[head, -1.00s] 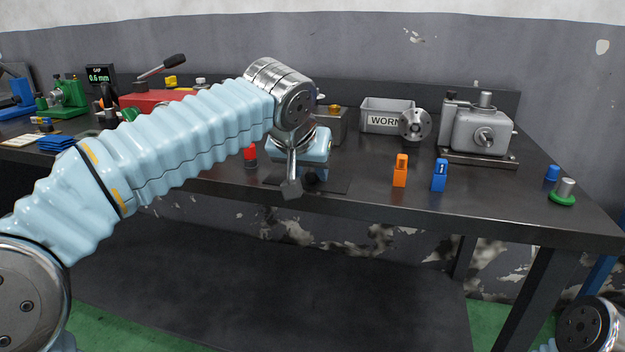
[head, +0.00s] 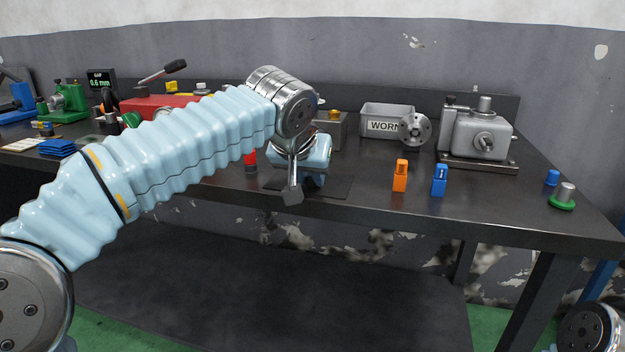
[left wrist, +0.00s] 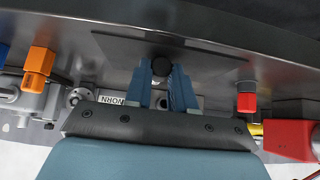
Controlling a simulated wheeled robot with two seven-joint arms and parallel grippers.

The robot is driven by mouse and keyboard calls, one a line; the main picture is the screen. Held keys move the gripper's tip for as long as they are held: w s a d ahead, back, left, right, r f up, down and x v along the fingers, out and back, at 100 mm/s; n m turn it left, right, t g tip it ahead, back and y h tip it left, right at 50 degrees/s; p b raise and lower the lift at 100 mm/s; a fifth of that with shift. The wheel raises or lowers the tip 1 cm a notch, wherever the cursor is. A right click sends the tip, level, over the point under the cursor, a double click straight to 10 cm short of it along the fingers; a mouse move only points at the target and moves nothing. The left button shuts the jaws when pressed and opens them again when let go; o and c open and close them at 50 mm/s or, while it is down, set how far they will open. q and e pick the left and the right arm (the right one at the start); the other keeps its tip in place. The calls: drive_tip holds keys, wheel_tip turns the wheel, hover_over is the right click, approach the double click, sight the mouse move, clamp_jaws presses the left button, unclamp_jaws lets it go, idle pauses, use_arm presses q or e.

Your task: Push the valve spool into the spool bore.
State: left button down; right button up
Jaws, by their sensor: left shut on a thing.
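My left gripper (head: 315,180) hangs over the dark mat (head: 340,186) near the bench's front edge, mostly behind my own wrist in the head view. In the left wrist view its blue fingers (left wrist: 166,88) are shut on a dark round part (left wrist: 161,66), seen end-on over the mat. I cannot tell for sure that this part is the valve spool. The head view hides the held part. The spool bore is not clearly visible, so I cannot tell how the held part sits relative to it. My right gripper is out of view.
A red-topped piece (head: 250,160) stands left of the gripper. A grey block (head: 340,130) and a WORN bin (head: 375,121) are behind. An orange block (head: 400,176) and a blue block (head: 439,180) stand right, before a grey machine (head: 480,134). Bench between is clear.

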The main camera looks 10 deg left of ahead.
use_arm(q)
drive_tip(key=shift+r+p, duration=0.35)
drive_tip(key=shift+r, duration=0.05)
idle(0.4)
drive_tip(key=shift+r+p, duration=2.3)
drive_tip(key=shift+r, duration=0.2)
